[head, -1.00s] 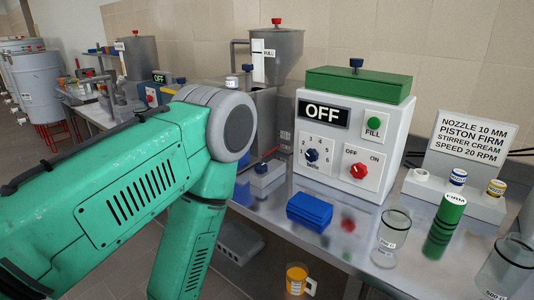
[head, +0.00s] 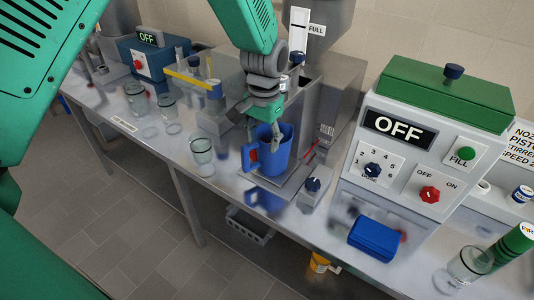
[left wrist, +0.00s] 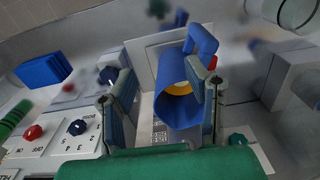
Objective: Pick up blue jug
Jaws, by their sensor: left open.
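The blue jug (head: 270,155) stands upright on a small grey stand in front of the grey hopper machine. My left gripper (head: 263,137) reaches down from above at the jug's rim and is open. In the left wrist view its fingers (left wrist: 165,95) are on either side of the jug; whether they touch it cannot be told. My right gripper is out of view.
A white control box (head: 400,150) with a green lid stands to the right, with a blue block (head: 374,238) in front. A clear glass (head: 202,155) stands left of the jug. A small box with a blue knob (head: 312,190) is close on its right.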

